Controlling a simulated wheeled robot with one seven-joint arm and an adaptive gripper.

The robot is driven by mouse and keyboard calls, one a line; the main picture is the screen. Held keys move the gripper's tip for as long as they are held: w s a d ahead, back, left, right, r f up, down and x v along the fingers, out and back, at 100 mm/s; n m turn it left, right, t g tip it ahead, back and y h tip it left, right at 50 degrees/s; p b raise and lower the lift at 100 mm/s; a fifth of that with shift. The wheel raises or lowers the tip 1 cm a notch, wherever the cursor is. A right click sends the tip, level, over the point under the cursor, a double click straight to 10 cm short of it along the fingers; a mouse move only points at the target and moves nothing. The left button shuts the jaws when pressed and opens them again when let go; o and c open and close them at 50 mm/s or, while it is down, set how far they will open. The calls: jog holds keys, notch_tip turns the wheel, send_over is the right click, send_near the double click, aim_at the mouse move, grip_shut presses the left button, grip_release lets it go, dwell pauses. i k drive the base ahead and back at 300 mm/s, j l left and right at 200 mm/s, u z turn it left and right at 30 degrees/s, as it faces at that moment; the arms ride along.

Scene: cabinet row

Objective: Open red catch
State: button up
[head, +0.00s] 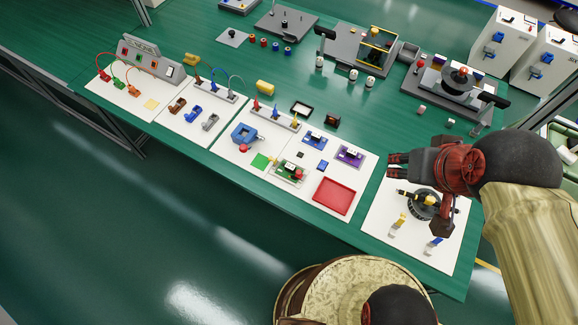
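My gripper (397,165) is at the right, above the near right part of the green bench, with its dark red-tipped fingers pointing left. They look close to each other, but it is too small to tell whether they are open or shut; nothing shows held in them. No part can be clearly picked out as the red catch. A small green board (285,170) with a red part on it lies left of my gripper. A black round device (420,207) with yellow parts sits on a white board (388,246) below my gripper, partly hidden by my arm.
A red tray (334,195) lies left of my gripper. A blue block device (243,132), a purple module (349,155) and a yellow cylinder (265,87) stand further left. Grey-white boxes (503,38) stand at the back right.

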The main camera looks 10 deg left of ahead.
aim_at(299, 175)
jog(key=i+j+z, duration=0.1)
jog(key=j+z, duration=0.25)
jog(key=j, duration=0.85)
jog(key=j+z, duration=0.4)
jog(key=j, duration=0.8)
jog(key=k, duration=0.05)
